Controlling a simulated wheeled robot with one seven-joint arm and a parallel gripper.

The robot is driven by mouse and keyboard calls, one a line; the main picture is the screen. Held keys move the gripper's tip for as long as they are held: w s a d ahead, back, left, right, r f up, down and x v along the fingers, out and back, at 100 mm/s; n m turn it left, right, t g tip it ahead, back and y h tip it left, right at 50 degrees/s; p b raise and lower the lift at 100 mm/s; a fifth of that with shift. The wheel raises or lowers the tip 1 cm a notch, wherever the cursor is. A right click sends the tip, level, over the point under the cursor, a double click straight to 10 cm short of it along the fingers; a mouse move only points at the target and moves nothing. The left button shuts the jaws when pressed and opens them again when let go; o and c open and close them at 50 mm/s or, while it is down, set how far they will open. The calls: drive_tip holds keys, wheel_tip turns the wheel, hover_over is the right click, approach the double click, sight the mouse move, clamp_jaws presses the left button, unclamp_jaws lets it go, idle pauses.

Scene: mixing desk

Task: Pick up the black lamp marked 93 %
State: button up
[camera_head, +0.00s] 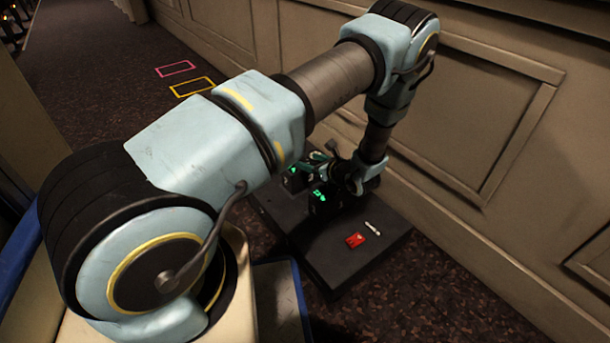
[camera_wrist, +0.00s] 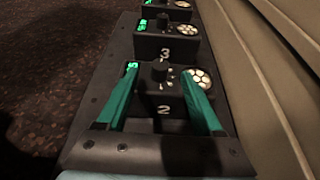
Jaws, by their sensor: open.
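Several black box-shaped units with green lit displays stand in a row. In the wrist view, the nearest is marked 2 (camera_wrist: 164,109), with a knob and a round pale perforated disc on top. Its green digits are partly covered by my left finger and too small to read. A unit marked 3 (camera_wrist: 165,50) stands behind it. I cannot tell which unit reads 93 %. My gripper (camera_wrist: 159,72) is open, its green fingers on either side of the unit marked 2, with nothing visibly gripped. In the head view, my gripper (camera_head: 335,165) is among the black units (camera_head: 322,204).
The units stand on a dark platform (camera_head: 365,265). A small red object (camera_head: 355,240) and a small white object (camera_head: 373,228) lie on its near part. A panelled wall (camera_head: 490,120) runs close along the right.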

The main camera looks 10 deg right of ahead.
drive_tip(key=shift+x, duration=1.4)
drive_tip(key=shift+c, duration=0.3)
clamp_jaws()
